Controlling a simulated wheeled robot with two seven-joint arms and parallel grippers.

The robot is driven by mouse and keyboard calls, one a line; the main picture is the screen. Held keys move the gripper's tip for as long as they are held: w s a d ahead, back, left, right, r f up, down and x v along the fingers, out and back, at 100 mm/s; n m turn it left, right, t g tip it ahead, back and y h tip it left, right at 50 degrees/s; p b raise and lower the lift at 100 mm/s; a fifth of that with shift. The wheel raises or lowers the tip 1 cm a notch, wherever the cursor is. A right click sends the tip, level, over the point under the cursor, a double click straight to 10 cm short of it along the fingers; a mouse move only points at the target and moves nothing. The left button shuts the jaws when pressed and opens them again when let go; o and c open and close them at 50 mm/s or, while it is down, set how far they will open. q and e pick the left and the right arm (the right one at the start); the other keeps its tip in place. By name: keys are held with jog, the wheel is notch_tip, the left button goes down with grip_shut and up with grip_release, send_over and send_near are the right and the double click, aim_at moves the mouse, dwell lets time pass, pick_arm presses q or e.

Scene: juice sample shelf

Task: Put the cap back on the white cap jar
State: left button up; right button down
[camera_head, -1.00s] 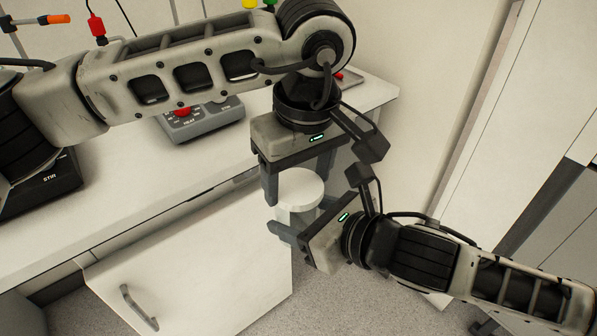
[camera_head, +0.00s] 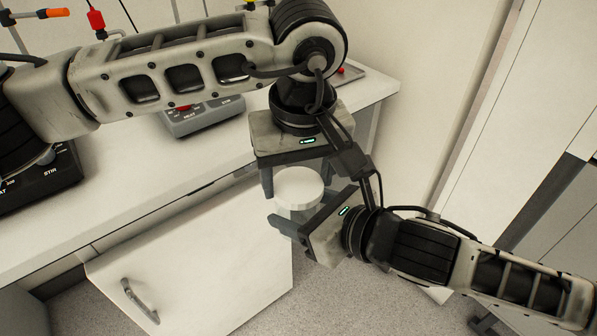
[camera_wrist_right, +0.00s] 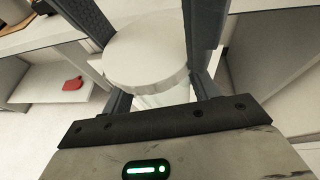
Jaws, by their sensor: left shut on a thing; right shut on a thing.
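The white round cap (camera_head: 299,186) is between the fingers of my left gripper (camera_head: 296,184), which points down from above and is shut on it. The jar (camera_head: 296,212) is directly under the cap, mostly hidden by the cap and fingers. My right gripper (camera_head: 293,211) comes in from the lower right and is shut on the jar. In the right wrist view the cap (camera_wrist_right: 145,52) fills the upper middle, with a little of the clear jar (camera_wrist_right: 165,97) below it. The cap lines up over the jar; I cannot tell if it is seated.
Both grippers are in front of the white bench (camera_head: 120,180), over the floor. A grey control box (camera_head: 203,116) and a dark stirrer (camera_head: 48,181) stand on the bench. A small tray (camera_head: 347,75) lies at its far right corner. A cabinet door (camera_head: 190,255) is below.

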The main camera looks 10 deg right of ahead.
pick_arm(q)
jog(key=o, duration=1)
jog(key=shift+r, duration=2.25)
